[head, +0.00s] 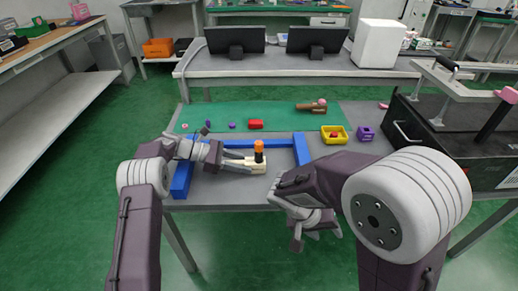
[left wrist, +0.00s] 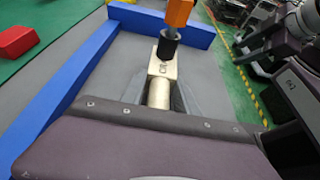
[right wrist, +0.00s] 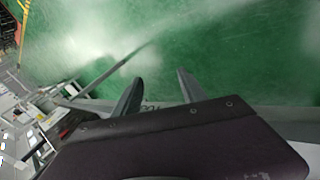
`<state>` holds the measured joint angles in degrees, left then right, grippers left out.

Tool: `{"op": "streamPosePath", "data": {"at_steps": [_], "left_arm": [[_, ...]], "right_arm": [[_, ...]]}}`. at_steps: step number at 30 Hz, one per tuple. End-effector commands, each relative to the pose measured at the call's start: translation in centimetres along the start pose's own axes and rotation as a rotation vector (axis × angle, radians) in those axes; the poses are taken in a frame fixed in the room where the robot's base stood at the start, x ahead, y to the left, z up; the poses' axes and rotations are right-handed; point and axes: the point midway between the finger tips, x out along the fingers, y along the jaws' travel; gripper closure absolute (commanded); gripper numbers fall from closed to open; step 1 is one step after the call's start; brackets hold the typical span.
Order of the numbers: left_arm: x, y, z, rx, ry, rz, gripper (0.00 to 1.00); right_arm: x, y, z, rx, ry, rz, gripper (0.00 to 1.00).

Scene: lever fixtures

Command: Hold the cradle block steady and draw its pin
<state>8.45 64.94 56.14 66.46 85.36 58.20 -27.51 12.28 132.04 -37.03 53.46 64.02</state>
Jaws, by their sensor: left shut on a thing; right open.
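The cradle block (head: 245,164) is a small cream piece on the grey table, inside a blue U-shaped frame. It also shows in the left wrist view (left wrist: 163,68). Its pin (head: 259,152) stands upright from it, black below with an orange top, and it also shows in the left wrist view (left wrist: 169,40). My left gripper (head: 236,166) is shut on the block, with its fingers on either side of the block's near end. My right gripper (head: 316,230) is open and empty near the table's front edge, right of the block. In the right wrist view its fingers (right wrist: 157,88) are apart over the green floor.
The blue frame (head: 302,149) surrounds the block on several sides. Behind it on a green mat (head: 285,110) lie a red block (head: 256,124) and a brown-handled piece (head: 311,106). A yellow tray (head: 334,134) and a purple box (head: 365,132) stand right. A black case (head: 440,135) stands far right.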

Motion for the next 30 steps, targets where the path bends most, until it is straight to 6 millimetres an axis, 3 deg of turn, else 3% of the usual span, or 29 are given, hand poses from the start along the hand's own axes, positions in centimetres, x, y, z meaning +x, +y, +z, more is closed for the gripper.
{"op": "streamPosePath", "data": {"at_steps": [5, 8, 12, 15, 19, 23, 30], "left_arm": [[0.0, 0.0, -0.1, 0.000, 0.001, 0.000, 1.00], [0.0, 0.0, -0.1, 0.000, 0.001, 0.000, 1.00], [0.0, 0.0, 0.0, 0.000, 0.001, 0.000, 1.00], [0.0, 0.0, 0.0, 0.000, 0.001, 0.000, 1.00], [0.0, 0.0, 0.0, 0.000, 0.001, 0.001, 1.00], [0.0, 0.0, 0.0, 0.000, 0.001, 0.000, 1.00], [0.0, 0.0, -0.1, 0.000, 0.001, 0.000, 1.00]], "right_arm": [[-6.0, -1.5, -7.2, 0.222, 0.422, 0.184, 0.51], [-10.1, -4.1, -10.7, 0.362, 0.682, 0.176, 0.51], [-14.1, -9.7, -13.9, 0.497, 0.973, 0.099, 0.51], [-16.1, -13.2, -14.8, 0.561, 1.123, 0.020, 0.51], [-17.6, -16.1, -15.1, 0.612, 1.236, -0.065, 0.51], [-18.1, -17.1, -15.1, 0.630, 1.275, -0.100, 0.51], [-17.7, -16.7, -16.2, 0.634, 1.273, -0.098, 0.51]]}}
